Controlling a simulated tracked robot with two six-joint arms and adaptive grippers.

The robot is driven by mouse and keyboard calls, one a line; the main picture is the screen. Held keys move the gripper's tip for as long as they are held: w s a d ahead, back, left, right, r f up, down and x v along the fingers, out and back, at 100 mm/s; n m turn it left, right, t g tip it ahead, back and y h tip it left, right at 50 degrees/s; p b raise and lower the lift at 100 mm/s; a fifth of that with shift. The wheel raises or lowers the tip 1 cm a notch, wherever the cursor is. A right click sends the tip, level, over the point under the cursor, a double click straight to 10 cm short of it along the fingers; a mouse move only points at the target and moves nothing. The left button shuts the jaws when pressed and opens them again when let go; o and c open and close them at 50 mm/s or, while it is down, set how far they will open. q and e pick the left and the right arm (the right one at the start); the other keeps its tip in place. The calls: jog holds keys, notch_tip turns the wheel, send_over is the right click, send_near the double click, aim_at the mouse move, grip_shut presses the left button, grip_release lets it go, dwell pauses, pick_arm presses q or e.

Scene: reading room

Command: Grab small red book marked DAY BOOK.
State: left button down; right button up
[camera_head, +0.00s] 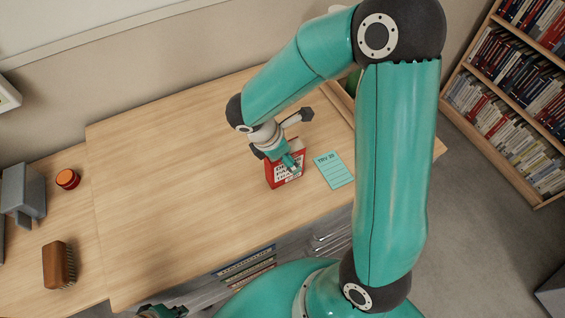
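A small red book (271,178) with white lettering on its cover stands on the wooden desk. The gripper and small print keep me from reading its whole title. My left gripper (289,160) is right over the top of the book, and hides part of its cover and upper edge. I cannot tell whether its fingers touch the book or are closed on it. My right gripper is not clearly seen; only a teal and black part of mine (162,311) shows at the bottom edge.
A pale green card (335,170) lies right of the book. A brown brush (58,265), an orange-red round pot (67,179) and a grey holder (22,194) are at the left. Bookshelves (487,138) stand at the right. The desk's left middle is clear.

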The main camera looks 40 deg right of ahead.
jog(key=shift+f, duration=0.25)
grip_shut()
jog(key=shift+r, duration=0.2)
